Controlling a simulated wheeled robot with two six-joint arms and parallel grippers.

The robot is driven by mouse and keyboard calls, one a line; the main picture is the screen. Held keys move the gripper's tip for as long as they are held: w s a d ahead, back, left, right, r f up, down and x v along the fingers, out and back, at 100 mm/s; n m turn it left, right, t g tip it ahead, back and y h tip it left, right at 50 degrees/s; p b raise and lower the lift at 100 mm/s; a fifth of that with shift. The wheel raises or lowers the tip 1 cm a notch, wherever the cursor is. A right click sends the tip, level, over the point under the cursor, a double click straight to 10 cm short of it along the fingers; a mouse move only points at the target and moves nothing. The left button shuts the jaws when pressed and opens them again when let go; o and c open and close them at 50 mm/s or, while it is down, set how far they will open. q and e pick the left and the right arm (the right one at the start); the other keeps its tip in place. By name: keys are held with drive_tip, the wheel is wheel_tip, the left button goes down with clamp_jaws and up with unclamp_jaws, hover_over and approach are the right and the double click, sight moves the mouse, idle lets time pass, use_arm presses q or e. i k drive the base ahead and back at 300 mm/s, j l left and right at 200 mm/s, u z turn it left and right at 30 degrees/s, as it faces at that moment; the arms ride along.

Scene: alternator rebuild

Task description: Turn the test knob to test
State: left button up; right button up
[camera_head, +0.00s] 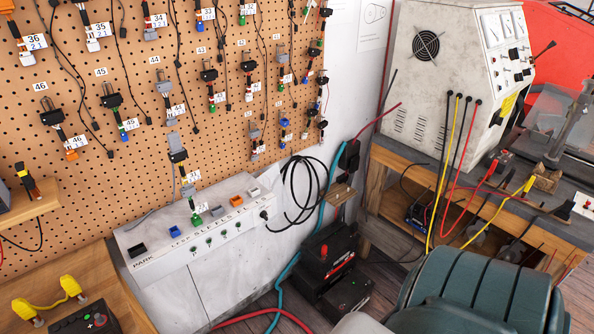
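The grey-white test machine (425,75) stands on the bench at the upper right. Its front panel (508,58) is seen at a steep angle, with white-faced meters (495,28) at the top and several small dark and red controls below. A black lever-like handle (545,47) sticks out at its right side. I cannot tell which control is the test knob or which way it points. Neither of my grippers shows in this view.
Black, yellow and red leads hang from the machine over the wooden bench (400,152). A pegboard (130,75) with numbered connectors fills the left. A white cabinet (195,250) and black battery-like boxes (328,255) stand below. A dark green ribbed object (480,290) blocks the lower right.

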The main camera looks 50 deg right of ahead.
sight(264, 214)
drive_tip(key=z, duration=1.25)
